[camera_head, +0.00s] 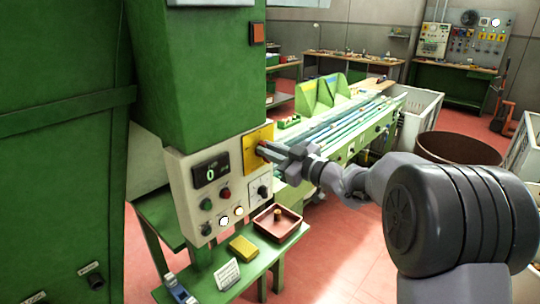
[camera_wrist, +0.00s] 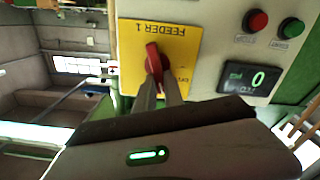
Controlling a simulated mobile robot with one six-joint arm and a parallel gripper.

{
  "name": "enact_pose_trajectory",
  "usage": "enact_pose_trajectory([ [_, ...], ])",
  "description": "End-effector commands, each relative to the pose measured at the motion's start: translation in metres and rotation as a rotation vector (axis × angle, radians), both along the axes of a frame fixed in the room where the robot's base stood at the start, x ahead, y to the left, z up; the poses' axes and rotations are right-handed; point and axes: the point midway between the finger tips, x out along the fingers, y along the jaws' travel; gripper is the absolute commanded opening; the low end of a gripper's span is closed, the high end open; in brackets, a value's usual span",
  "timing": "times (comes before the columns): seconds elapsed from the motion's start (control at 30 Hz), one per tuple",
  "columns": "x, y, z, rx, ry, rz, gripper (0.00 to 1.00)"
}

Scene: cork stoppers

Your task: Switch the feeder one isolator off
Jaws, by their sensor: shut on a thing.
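The feeder one isolator is a yellow plate (camera_head: 250,161) on the upper right of the pale control panel. In the wrist view the plate (camera_wrist: 187,62) shows upside down, lettered FEEDER 1. Its red handle (camera_wrist: 152,58) lies nearly along the picture's vertical, tilted slightly. My gripper (camera_head: 263,147) reaches the plate from the right. In the wrist view my gripper's fingers (camera_wrist: 160,86) are shut on the red handle's near part. The fingers hide part of the handle and the lettering behind them.
The control panel (camera_head: 187,190) carries a display reading 0 (camera_head: 211,171), a red button (camera_head: 226,194), a green button (camera_head: 206,204) and a small selector knob (camera_head: 263,191). Below, a green bench holds a brown tray (camera_head: 291,231) and a yellow block (camera_head: 243,247).

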Motion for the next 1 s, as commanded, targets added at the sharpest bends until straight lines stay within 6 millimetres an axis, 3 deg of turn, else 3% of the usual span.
enact_pose_trajectory([
  [1.0,-0.009,0.007,-0.015,-0.583,-0.749,-0.001,0.00],
])
